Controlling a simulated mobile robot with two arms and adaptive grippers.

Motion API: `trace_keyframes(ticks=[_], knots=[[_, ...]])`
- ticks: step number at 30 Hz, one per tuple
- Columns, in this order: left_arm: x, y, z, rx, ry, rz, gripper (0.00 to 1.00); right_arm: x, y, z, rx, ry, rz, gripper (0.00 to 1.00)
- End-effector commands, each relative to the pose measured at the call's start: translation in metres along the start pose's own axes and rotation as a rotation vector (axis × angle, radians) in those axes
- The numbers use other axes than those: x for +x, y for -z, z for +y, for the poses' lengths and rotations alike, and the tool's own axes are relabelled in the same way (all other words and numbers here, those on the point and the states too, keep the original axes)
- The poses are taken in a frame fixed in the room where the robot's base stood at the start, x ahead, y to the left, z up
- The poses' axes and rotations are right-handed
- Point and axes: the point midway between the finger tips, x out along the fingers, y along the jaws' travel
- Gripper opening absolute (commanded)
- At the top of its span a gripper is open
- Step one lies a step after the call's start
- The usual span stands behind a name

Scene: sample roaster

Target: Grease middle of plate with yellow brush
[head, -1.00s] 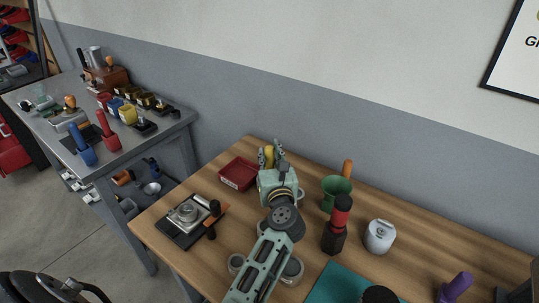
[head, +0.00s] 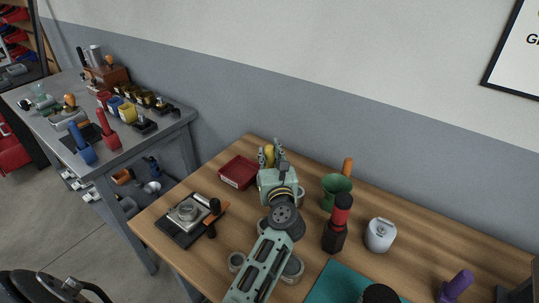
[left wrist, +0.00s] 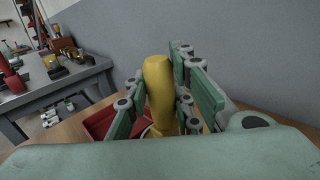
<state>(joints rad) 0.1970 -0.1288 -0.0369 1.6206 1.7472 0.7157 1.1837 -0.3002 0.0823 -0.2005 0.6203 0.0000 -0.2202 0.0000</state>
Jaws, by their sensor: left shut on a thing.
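My left gripper (head: 271,153) is at the back of the wooden table, beside the red tray. It is shut on the yellow brush (head: 268,156). In the left wrist view the brush's yellow handle (left wrist: 158,88) stands upright between the green finger pads. Its bristle end is hidden. A metal device with a round middle (head: 188,212) sits on a dark mat at the table's left; I cannot tell whether it is the plate. My right gripper is not clearly in view.
The red tray (head: 239,172) is left of the gripper. A green funnel-like cup (head: 335,190), a red-and-black grinder (head: 337,225) and a white canister (head: 380,235) stand to the right. A teal mat (head: 345,284) lies in front. A grey bench (head: 130,145) holds several tools.

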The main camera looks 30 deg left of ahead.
Motion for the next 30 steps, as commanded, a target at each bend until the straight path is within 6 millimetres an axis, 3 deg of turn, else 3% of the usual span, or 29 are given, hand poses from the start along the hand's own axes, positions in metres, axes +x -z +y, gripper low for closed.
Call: trace_keyframes(ticks=[30], knots=[[-0.0001,0.0074,0.0,0.0,0.0,0.001,0.0,0.0063,-0.0005,-0.0029,0.002,0.003,0.0,0.4]])
